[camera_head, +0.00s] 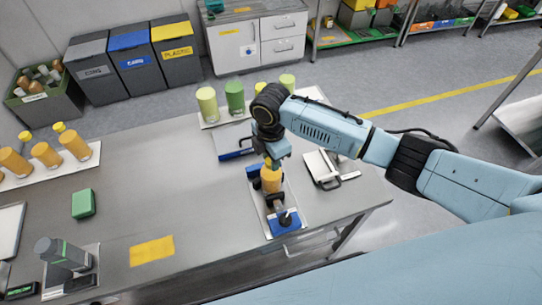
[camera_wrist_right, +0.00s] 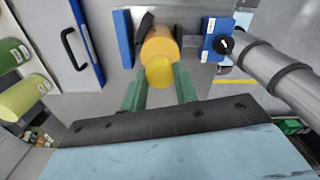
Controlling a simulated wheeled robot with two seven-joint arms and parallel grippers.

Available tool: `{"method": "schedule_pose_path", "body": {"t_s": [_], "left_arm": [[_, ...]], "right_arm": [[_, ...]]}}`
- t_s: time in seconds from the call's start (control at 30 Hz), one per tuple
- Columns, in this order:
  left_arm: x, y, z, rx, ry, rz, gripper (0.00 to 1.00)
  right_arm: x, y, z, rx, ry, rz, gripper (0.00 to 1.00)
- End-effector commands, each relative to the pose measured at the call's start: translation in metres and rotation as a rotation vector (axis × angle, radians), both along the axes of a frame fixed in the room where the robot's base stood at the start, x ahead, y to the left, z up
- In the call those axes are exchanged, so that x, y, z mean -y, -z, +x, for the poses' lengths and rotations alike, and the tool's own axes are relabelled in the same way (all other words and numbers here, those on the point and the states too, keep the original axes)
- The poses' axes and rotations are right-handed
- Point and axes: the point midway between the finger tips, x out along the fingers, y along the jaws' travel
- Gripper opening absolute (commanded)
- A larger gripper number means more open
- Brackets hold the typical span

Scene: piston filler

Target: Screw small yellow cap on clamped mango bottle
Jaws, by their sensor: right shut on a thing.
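The orange mango bottle (camera_head: 271,181) stands upright in a clamp with blue jaws (camera_head: 284,223) near the table's right side. The wrist view shows the bottle (camera_wrist_right: 159,43) between the clamp's blue blocks (camera_wrist_right: 217,40). My right gripper (camera_head: 273,162) is directly above the bottle, pointing down. In the wrist view its green fingers are shut on the small yellow cap (camera_wrist_right: 159,73). The cap lies over the bottle's mouth; I cannot tell whether it touches or is threaded. In the head view the gripper hides the cap. My left gripper is out of view.
Light and dark green bottles (camera_head: 235,97) stand on a tray behind the clamp. A white device with a handle (camera_head: 322,168) is just right of it. Orange bottles (camera_head: 74,145) stand at the left. A green box (camera_head: 83,204) and yellow mat (camera_head: 152,251) leave the table's middle clear.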

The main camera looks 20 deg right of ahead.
Motion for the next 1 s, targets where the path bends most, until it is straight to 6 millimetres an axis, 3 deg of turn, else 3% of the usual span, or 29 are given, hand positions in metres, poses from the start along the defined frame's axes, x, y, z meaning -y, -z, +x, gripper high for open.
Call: {"method": "schedule_pose_path", "body": {"t_s": [0.2,0.47,0.5,0.63,1.0], "left_arm": [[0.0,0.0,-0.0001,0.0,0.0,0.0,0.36],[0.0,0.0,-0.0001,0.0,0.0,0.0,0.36],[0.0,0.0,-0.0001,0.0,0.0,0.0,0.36],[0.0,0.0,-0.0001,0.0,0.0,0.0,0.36],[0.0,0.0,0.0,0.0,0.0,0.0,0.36]], "right_arm": [[0.0007,0.0007,-0.0003,-0.003,0.236,-0.001,0.0],[0.0014,0.0006,-0.0001,-0.002,0.265,-0.002,0.0],[0.0015,0.0006,0.0,-0.002,0.265,-0.002,0.33],[0.0012,0.0005,0.0,-0.001,0.263,-0.002,0.5],[0.0007,0.0002,0.0003,-0.001,0.259,-0.001,0.53]]}}
